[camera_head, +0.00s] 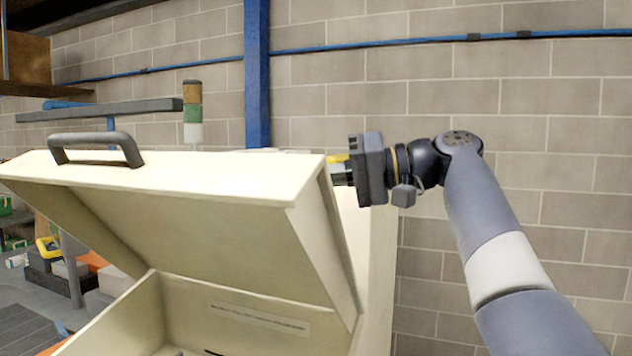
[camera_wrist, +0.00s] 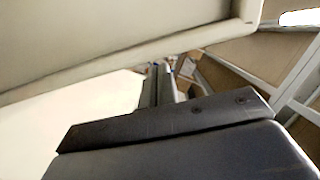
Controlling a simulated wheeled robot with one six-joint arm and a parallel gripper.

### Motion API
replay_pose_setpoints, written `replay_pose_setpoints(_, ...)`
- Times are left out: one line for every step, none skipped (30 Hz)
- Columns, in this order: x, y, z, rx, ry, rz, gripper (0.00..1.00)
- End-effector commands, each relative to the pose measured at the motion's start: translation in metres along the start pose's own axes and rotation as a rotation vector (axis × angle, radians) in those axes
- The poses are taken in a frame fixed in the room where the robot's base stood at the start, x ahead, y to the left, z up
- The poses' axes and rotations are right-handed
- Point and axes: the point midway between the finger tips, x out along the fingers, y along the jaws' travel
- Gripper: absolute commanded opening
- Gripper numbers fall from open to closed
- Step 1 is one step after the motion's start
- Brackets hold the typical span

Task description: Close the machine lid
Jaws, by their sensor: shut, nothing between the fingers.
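The machine lid (camera_head: 170,180) is a cream panel with a dark grey handle (camera_head: 97,148) near its front edge. It stands raised and tilted above the cream machine body (camera_head: 125,320), with the opening showing beneath. My gripper (camera_head: 338,170) is at the lid's right side, near its upper right corner; its fingertips are partly hidden by the lid. In the wrist view the shut fingers (camera_wrist: 160,85) point away, and the lid's underside or edge (camera_wrist: 130,40) crosses above them. I cannot tell whether they touch the lid.
A blue post (camera_head: 257,75) and a block wall (camera_head: 430,90) stand behind. A signal light stack (camera_head: 192,112) rises behind the lid. A cluttered bench with tools (camera_head: 60,262) is at the left. Room is clear to the right of the machine by the wall.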

Motion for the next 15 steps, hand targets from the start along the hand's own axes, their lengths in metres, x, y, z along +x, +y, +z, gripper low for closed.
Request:
replay_pose_setpoints(0.0005, -0.0009, 0.0028, 0.0, 0.0, 0.0, 0.0)
replay_pose_setpoints(0.0008, -0.0009, 0.004, 0.0, 0.0, 0.0, 0.0)
replay_pose_setpoints(0.0011, -0.0006, 0.0053, 0.0, -0.001, 0.0, 0.0)
replay_pose_setpoints(0.0014, -0.0003, 0.0062, 0.001, -0.001, 0.0, 0.0)
replay_pose_setpoints(0.0015, -0.0002, 0.0069, 0.001, -0.001, 0.0, 0.0)
replay_pose_setpoints(0.0016, -0.0003, 0.0076, 0.0, -0.001, 0.0, 0.0)
replay_pose_setpoints(0.0017, -0.0003, 0.008, -0.001, -0.001, 0.0, 0.0)
replay_pose_setpoints(0.0018, -0.0003, 0.0082, -0.001, 0.0, 0.0, 0.0)
replay_pose_setpoints(0.0018, -0.0003, 0.0085, -0.001, 0.0, 0.0, 0.0)
replay_pose_setpoints(0.0018, -0.0002, 0.0086, -0.001, 0.0, 0.0, 0.0)
replay_pose_setpoints(0.0018, -0.0002, 0.0086, -0.001, 0.0, 0.0, 0.0)
replay_pose_setpoints(0.0018, -0.0002, 0.0085, -0.001, 0.0, 0.0, 0.0)
replay_pose_setpoints(0.0018, -0.0002, 0.0085, -0.001, 0.0, 0.0, 0.0)
replay_pose_setpoints(0.0018, -0.0002, 0.0085, -0.001, 0.0, 0.0, 0.0)
replay_pose_setpoints(0.0018, -0.0002, 0.0084, -0.001, 0.0, 0.0, 0.0)
